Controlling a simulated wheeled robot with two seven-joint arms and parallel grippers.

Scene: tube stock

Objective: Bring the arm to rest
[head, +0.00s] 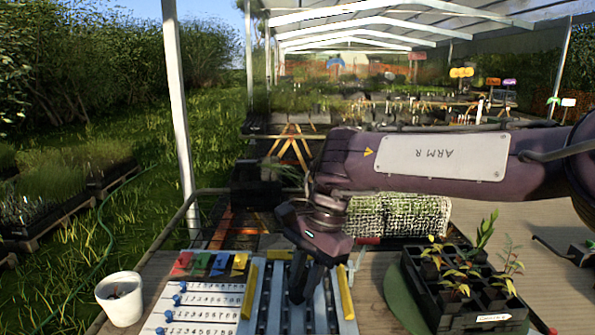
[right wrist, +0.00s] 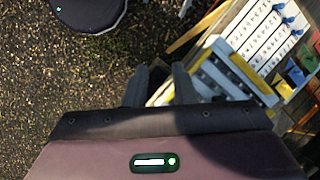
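My right arm (head: 440,158), marked "ARM R", reaches in from the right across the bench in the head view. Its gripper (head: 305,290) points down over the grey slatted rack (head: 270,310) with yellow end bars. In the right wrist view the two dark fingers of this gripper (right wrist: 160,72) stand apart, with nothing visible between them. The rack also shows there, just to the right of the fingers (right wrist: 222,72). I cannot tell how far above the rack the fingertips are. My left gripper is not in view.
A numbered white board (head: 200,303) with blue pegs and coloured cards (head: 210,263) lies left of the rack, beside a white pot (head: 121,298). A black seedling tray (head: 465,300) stands at right. A white mesh-covered planter (head: 400,215) is behind the gripper.

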